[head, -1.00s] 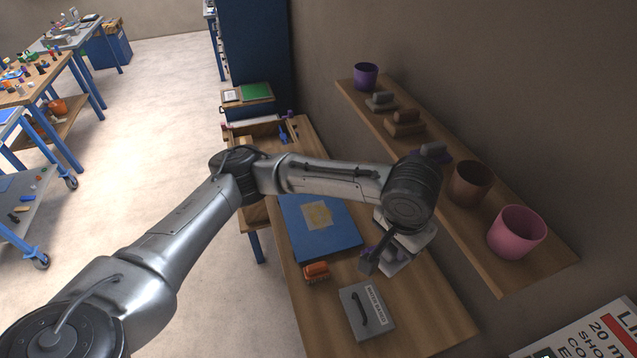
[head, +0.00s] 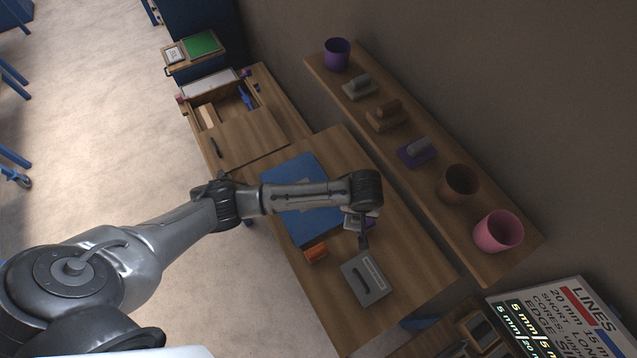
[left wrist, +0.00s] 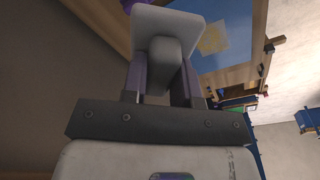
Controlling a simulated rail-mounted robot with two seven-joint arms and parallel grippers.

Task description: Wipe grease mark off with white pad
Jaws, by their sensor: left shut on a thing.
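My left gripper (left wrist: 163,78) is shut on the grey handle of the white pad (left wrist: 168,20) in the left wrist view. In the head view my left gripper (head: 362,228) is over the table beside the right edge of the blue board (head: 283,172); the pad is hard to make out there. The grease mark (left wrist: 213,38) is a pale yellowish patch on the blue board, apart from the pad in the left wrist view. In the head view my forearm hides most of the mark. My right gripper is not in view.
A wall shelf (head: 335,75) on the right holds cups and several handled pads, including a purple one (head: 417,152). An open drawer (head: 215,110) is behind.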

